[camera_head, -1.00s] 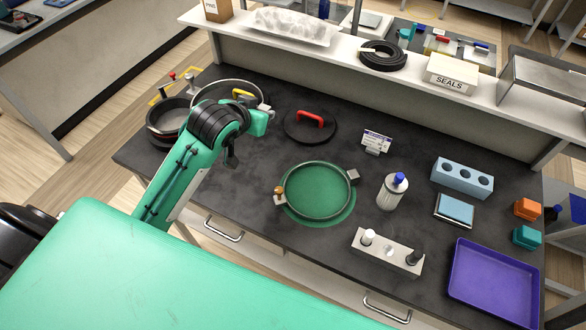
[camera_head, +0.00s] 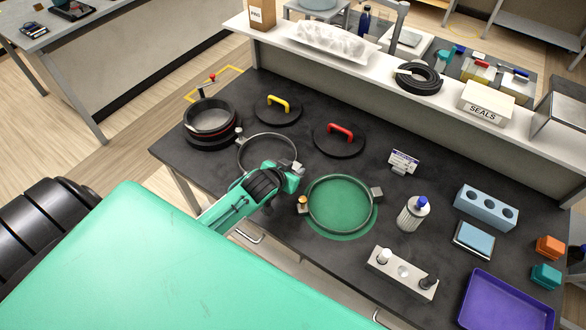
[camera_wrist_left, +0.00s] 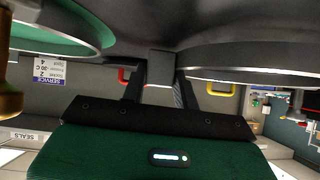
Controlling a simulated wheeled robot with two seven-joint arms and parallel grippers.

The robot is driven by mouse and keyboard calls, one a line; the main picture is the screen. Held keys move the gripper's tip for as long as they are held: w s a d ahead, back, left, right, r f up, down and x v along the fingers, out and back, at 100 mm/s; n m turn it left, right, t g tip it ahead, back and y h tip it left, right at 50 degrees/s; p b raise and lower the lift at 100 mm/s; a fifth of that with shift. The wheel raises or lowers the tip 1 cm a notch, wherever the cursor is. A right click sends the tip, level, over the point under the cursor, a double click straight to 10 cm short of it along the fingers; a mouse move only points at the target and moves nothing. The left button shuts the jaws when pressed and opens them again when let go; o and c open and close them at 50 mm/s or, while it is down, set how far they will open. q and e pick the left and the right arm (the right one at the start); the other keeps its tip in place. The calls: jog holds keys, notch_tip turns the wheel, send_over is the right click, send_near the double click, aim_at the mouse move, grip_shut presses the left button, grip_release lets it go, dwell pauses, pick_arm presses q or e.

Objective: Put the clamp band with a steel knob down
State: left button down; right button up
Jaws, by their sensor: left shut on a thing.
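The clamp band with a steel knob (camera_head: 268,134) is a thin grey ring with a steel knob at its far left side. My left gripper (camera_head: 297,170) is shut on the grey block at its near right side. In the left wrist view the gripper (camera_wrist_left: 160,82) grips this block, and the band (camera_wrist_left: 240,74) curves off to the right. The band lies level, at or just above the dark bench; I cannot tell if it touches. Another band (camera_head: 375,207), with a brass knob, lies just right of the gripper on a green disc (camera_head: 340,235). My right gripper is out of view.
A black round port (camera_head: 211,118) stands behind left. A yellow-handled lid (camera_head: 278,108) and a red-handled lid (camera_head: 339,140) lie behind the held band. A card stand (camera_head: 403,162), a white bottle (camera_head: 412,215) and a knob block (camera_head: 400,272) stand to the right.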

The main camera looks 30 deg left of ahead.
pick_arm(q)
jog(key=shift+f, duration=0.4)
jog(key=c, duration=1.1)
grip_release()
jog(key=shift+o, duration=0.2)
jog(key=shift+s, duration=0.1)
